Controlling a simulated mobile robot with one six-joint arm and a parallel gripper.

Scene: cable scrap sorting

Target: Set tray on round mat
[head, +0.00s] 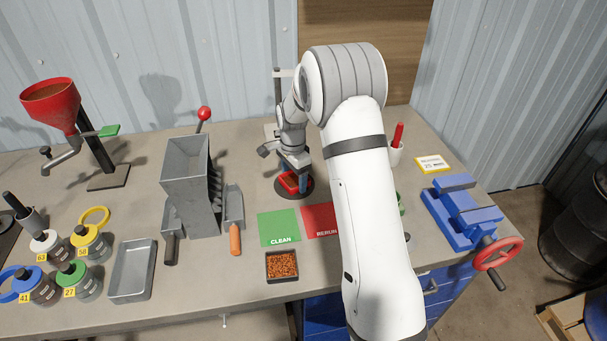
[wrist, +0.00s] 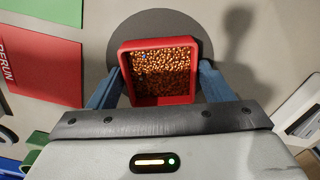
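The red square tray (wrist: 160,100), full of copper-coloured granules, is between the two blue fingers of my gripper (wrist: 159,66) in the wrist view. The fingertips meet its left and right sides, so the gripper looks shut on it. The dark round mat (wrist: 122,32) shows around and beyond the tray. In the head view the red tray (head: 289,184) is low over the round mat (head: 295,195), below my wrist, and appears level. I cannot tell whether its base touches the mat. My gripper (head: 299,182) is partly hidden in the head view.
A green CLEAN card (head: 279,227) and red RERUN card (head: 320,220) lie in front of the mat. A dark tray of granules (head: 282,266) sits nearer.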

